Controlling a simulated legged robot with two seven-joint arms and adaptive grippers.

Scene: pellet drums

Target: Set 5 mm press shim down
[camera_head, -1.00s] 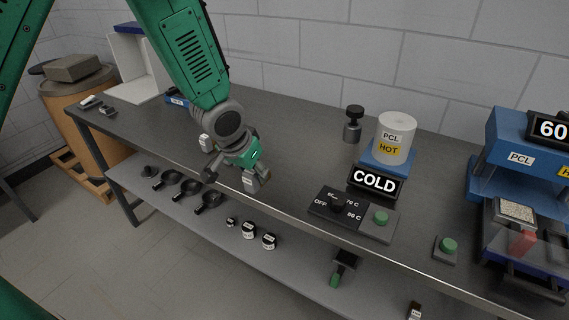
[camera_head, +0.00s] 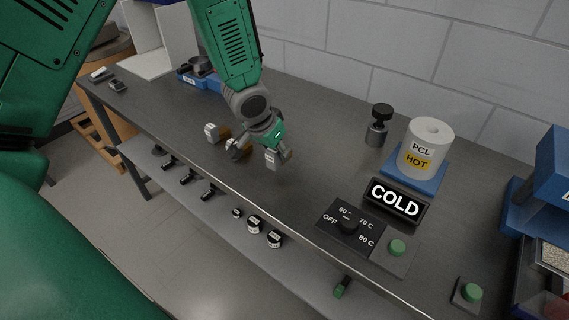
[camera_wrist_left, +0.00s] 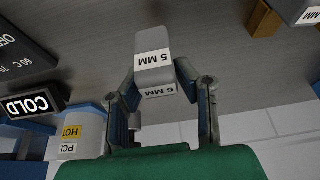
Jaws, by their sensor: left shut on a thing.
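The 5 mm press shim (camera_wrist_left: 153,62) is a small grey block with white "5 MM" labels. In the left wrist view it sits between the two fingers of my left gripper (camera_wrist_left: 160,92), which is shut on it. In the head view my left gripper (camera_head: 258,155) holds the shim (camera_head: 272,158) over the dark bench top (camera_head: 310,135). I cannot tell whether its underside touches the bench. My right gripper is not in view.
Another labelled block (camera_head: 211,133) stands left of my gripper. To the right are a COLD sign (camera_head: 395,200), a white PCL HOT cylinder (camera_head: 425,148), a dial panel (camera_head: 350,226) and green buttons (camera_head: 397,247). The bench between gripper and panel is clear.

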